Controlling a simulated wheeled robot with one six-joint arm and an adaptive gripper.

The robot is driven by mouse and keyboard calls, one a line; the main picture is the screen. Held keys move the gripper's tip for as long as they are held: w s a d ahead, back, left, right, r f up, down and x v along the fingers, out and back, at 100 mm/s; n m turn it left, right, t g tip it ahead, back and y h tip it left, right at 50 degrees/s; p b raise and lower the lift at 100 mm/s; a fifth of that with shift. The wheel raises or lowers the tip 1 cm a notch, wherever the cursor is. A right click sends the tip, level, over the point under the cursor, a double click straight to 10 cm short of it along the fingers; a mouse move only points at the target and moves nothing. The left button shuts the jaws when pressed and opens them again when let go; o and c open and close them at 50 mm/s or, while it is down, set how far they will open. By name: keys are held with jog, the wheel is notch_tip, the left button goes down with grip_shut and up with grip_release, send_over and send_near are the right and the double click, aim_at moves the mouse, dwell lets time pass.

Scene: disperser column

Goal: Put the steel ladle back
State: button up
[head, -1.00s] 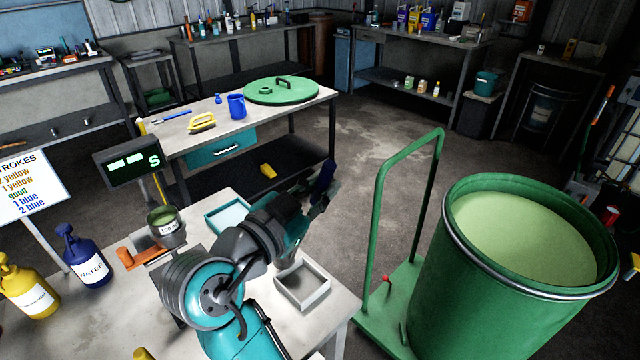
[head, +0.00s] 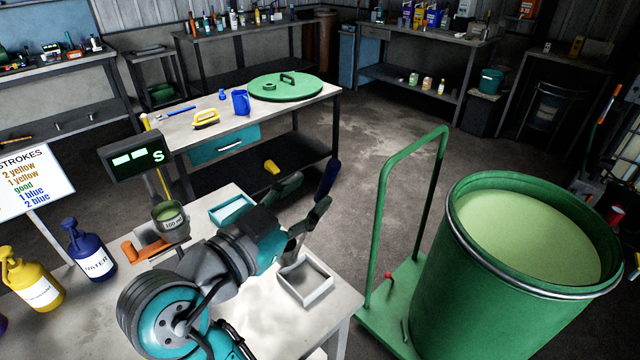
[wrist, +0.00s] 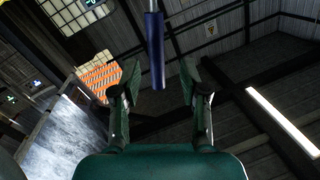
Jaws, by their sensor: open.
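A dark blue handle (head: 330,178), which I take to be the ladle's, stands tilted beyond my fingertips in the head view. In the wrist view the blue handle (wrist: 156,50) comes down from the top edge, in line with the space between my fingers. My gripper (head: 308,192) is open, its two fingers spread. They also show in the wrist view (wrist: 160,75), with a gap on each side of the handle. I see no finger closed on it. The ladle's steel bowl cannot be made out, and what supports the handle is not clear.
A 100 ml cup (head: 168,222) stands by the scale display (head: 135,156). An empty grey tray (head: 305,281) lies at the near table's right edge. A green trolley rail (head: 378,225) and open drum (head: 530,270) stand right. The blue bottle (head: 88,250) is left.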

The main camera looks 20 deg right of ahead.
jog(key=v, duration=0.7)
dwell(0.4)
